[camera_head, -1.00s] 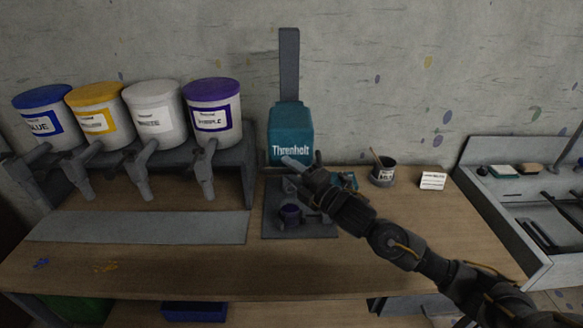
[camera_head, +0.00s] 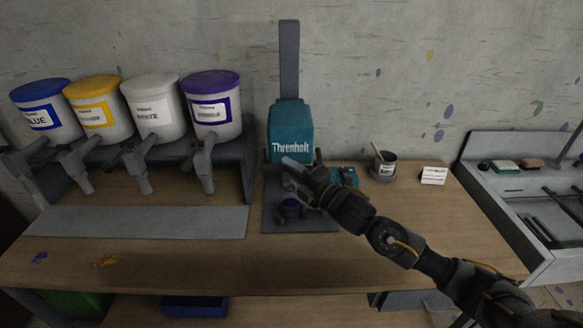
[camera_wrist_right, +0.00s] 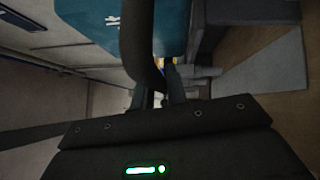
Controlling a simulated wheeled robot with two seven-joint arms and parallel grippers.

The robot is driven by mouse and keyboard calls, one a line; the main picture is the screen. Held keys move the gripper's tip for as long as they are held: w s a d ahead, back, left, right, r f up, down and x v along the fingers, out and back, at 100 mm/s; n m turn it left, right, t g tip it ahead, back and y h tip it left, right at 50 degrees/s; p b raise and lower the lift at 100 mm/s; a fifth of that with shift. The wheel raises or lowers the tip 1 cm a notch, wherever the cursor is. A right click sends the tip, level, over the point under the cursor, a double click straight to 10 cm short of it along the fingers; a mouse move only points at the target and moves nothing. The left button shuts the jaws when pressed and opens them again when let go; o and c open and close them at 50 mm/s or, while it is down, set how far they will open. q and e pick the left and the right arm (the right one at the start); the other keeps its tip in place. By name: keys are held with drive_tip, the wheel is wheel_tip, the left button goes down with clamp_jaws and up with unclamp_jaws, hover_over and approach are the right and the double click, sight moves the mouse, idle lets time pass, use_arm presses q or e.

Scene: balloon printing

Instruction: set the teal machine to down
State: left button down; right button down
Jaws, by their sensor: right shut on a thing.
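The teal machine (camera_head: 291,125), labelled Threnholt, hangs on an upright grey column (camera_head: 289,60) above a dark base plate (camera_head: 300,221) on the workbench. In the right wrist view, the teal machine (camera_wrist_right: 185,25) is close and a dark curved bar (camera_wrist_right: 138,45) crosses in front of the fingers. My left gripper is out of view.
Blue, yellow, white and purple paint buckets (camera_head: 155,108) stand on a rack with spouts at the left. A dark cup (camera_head: 384,168) and a small white card (camera_head: 434,175) are right of the machine. A grey tray (camera_head: 530,265) is at the far right. The bench front (camera_head: 200,263) is mostly clear.

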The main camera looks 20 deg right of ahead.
wheel_tip(320, 180, down, 10)
drive_tip(key=b, duration=0.6)
drive_tip(key=shift+r, duration=0.15)
drive_tip(key=shift+s+a, duration=0.1)
drive_tip(key=c, duration=1.6)
unclamp_jaws()
drive_tip(key=shift+o, duration=1)
drive_tip(key=b+v, duration=0.3)
drive_tip(key=v, duration=0.7)
drive_tip(key=shift+s+d+b, duration=0.25)
drive_tip(key=shift+d+b, duration=0.05)
drive_tip(key=shift+d, duration=0.05)
